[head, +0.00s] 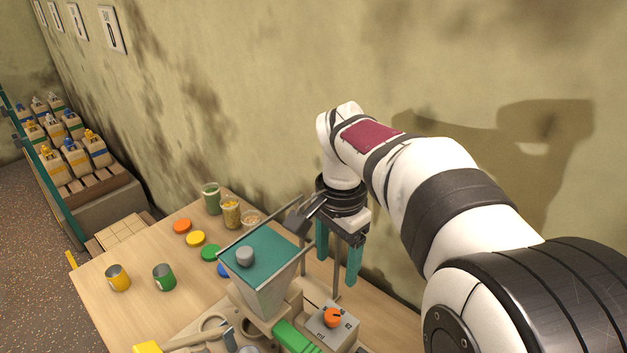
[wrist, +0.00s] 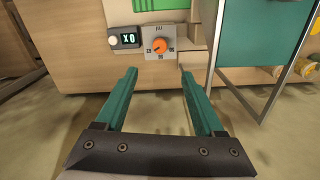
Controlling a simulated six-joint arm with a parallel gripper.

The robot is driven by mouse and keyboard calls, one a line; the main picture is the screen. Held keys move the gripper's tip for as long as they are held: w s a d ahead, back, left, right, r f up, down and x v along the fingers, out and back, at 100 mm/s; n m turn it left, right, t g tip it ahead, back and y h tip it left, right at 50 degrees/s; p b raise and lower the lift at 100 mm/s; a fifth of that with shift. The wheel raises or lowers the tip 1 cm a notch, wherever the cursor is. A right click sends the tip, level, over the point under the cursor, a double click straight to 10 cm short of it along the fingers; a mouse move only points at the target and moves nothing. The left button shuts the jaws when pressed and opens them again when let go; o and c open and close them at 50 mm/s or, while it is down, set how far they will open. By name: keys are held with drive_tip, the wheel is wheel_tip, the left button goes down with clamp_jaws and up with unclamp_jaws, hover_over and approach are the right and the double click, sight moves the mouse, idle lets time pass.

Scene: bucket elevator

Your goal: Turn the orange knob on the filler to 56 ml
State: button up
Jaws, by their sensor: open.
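The filler (head: 268,298) stands on the wooden table, with a teal-lidded hopper on top. Its orange knob (head: 332,316) sits on a grey-white dial box at the filler's front right. In the wrist view the orange knob (wrist: 159,46) is on a white dial plate with small marks around it, too small to read surely. My gripper (head: 338,275) has teal fingers and is open and empty, behind and above the knob in the head view. In the wrist view the gripper (wrist: 158,82) fingers point toward the knob, apart from it, with the knob between their lines.
A small display reading like "X0" (wrist: 128,39) and a white button are left of the dial. A green part (head: 293,338) lies beside the dial box. Cups (head: 164,277) and coloured lids (head: 196,238) stand on the table (head: 95,277). The hopper is close beside my gripper.

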sight(332, 314)
wheel_tip(332, 314, down, 15)
drive_tip(key=shift+f, duration=0.15)
drive_tip(key=shift+c, duration=0.2)
clamp_jaws()
